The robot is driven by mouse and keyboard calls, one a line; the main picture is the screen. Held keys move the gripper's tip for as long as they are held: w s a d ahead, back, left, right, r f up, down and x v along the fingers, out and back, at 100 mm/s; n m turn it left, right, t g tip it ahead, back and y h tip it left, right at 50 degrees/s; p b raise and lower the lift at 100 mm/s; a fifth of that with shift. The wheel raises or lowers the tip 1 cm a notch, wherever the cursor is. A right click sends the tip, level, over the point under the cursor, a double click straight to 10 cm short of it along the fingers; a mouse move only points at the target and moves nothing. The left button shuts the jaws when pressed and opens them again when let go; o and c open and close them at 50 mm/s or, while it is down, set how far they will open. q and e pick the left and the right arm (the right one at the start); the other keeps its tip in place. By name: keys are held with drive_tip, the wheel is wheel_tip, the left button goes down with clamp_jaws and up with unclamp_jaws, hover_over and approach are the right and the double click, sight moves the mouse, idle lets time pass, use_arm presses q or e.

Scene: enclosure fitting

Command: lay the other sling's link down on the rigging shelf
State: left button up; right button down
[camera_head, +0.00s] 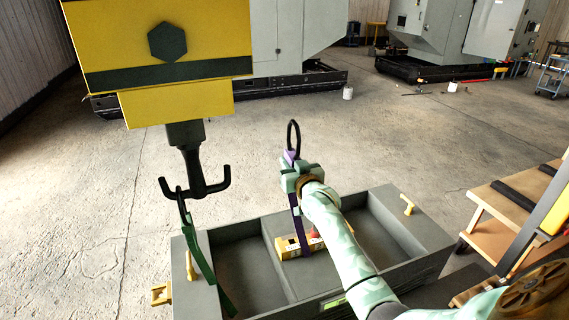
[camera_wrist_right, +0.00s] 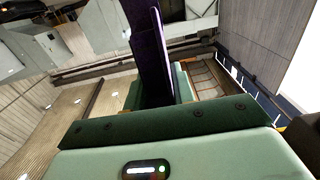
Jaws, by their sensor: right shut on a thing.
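My right gripper (camera_head: 294,166) is shut on the purple sling (camera_head: 298,222), just below its black oval link (camera_head: 293,138), which stands up above the fingers. The purple strap runs down from the gripper into the grey box. In the right wrist view the purple sling (camera_wrist_right: 151,50) rises between the fingers (camera_wrist_right: 160,88). The green sling (camera_head: 196,250) hangs from the left prong of the black double hook (camera_head: 193,180) by a dark link, and its lower part is in the box's left side. The rigging shelf is probably the wooden stand (camera_head: 487,213) at right. My left gripper is out of view.
The open grey box (camera_head: 236,236) stands below, with yellow handles and a yellow block (camera_head: 290,247) with a red knob in its middle. The yellow hook block (camera_head: 165,50) hangs at upper left. Grey machines stand behind. Floor between is clear.

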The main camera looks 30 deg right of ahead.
drive_tip(key=shift+s+d+r+p, duration=0.15)
drive_tip(key=shift+s+d, duration=0.15)
drive_tip(key=shift+d, duration=0.9)
drive_tip(key=shift+s+d+p, duration=0.15)
drive_tip(key=shift+s+d, duration=0.1)
drive_tip(key=shift+d, duration=0.95)
